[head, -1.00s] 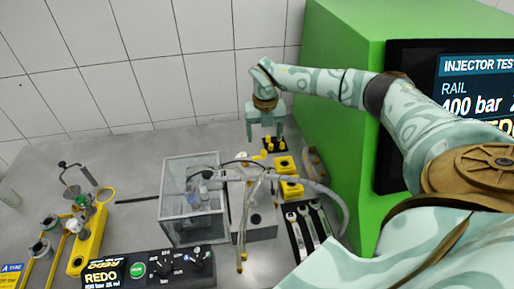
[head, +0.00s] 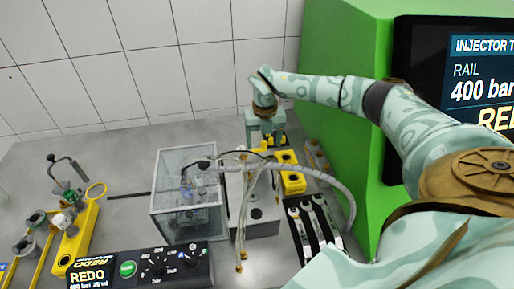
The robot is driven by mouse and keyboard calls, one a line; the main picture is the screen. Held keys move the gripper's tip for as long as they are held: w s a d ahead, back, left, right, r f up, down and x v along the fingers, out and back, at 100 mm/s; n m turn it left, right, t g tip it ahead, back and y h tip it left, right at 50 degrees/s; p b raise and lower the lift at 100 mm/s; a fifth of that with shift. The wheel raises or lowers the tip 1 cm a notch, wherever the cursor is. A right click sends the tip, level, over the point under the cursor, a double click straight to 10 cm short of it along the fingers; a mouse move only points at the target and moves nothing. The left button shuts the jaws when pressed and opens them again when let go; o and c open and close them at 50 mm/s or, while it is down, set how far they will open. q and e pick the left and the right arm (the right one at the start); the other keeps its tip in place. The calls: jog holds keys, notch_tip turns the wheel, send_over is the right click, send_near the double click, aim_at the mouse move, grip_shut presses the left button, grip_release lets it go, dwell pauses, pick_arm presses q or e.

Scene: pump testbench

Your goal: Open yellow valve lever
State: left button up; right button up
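My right gripper (head: 265,138) reaches down at the back of the bench, beside the green cabinet. Its two fingers are apart, with a small yellow part (head: 271,141) showing between and just below them. That part may be the yellow valve lever, but the gripper hides much of it and I cannot tell its position or whether the fingers touch it. A yellow block (head: 293,183) sits just in front of it. My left gripper is not in view.
A clear-walled box (head: 188,212) and a grey unit with hoses (head: 262,212) stand mid-bench. Wrenches (head: 313,228) lie in a dark tray. A control panel (head: 150,268) is in front, a yellow fixture (head: 78,240) at left. The green cabinet (head: 345,90) bounds the right.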

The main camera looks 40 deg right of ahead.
jog(key=c, duration=1.3)
jog(key=shift+o, duration=0.2)
jog(key=shift+w, duration=0.1)
jog(key=shift+w+d+b, duration=0.25)
jog(key=shift+w+b, duration=0.2)
jog(key=shift+w, duration=0.45)
jog(key=shift+w+b, duration=0.35)
jog(key=shift+w, duration=0.35)
